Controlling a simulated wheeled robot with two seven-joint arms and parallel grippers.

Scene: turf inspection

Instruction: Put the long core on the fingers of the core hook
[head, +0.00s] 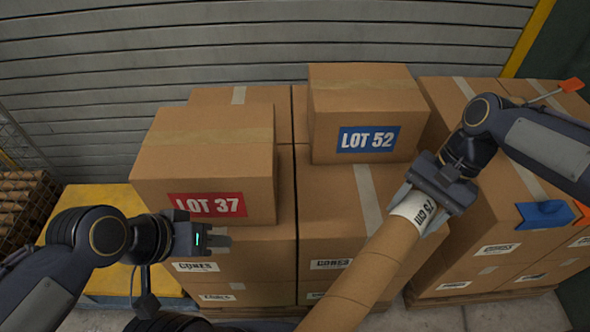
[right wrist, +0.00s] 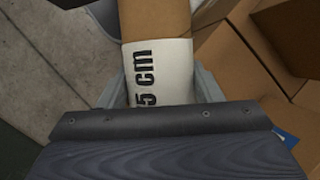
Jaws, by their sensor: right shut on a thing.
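The long core is a brown cardboard tube (head: 368,275) with a white end band marked "75 cm". My right gripper (head: 418,208) is shut on it at this white band, with a finger on each side. The tube slants down and left from the gripper, and its lower end leaves the head view. In the right wrist view the banded core (right wrist: 158,70) lies between the two fingers. My left gripper (head: 218,240) is in front of the LOT 37 box with no core in it; its jaw opening is unclear. I cannot make out the core hook in either view.
A blue and orange object (head: 544,214) is at the right. A slatted shutter (head: 250,40) closes the back. Bare floor (head: 435,318) shows at the bottom right.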

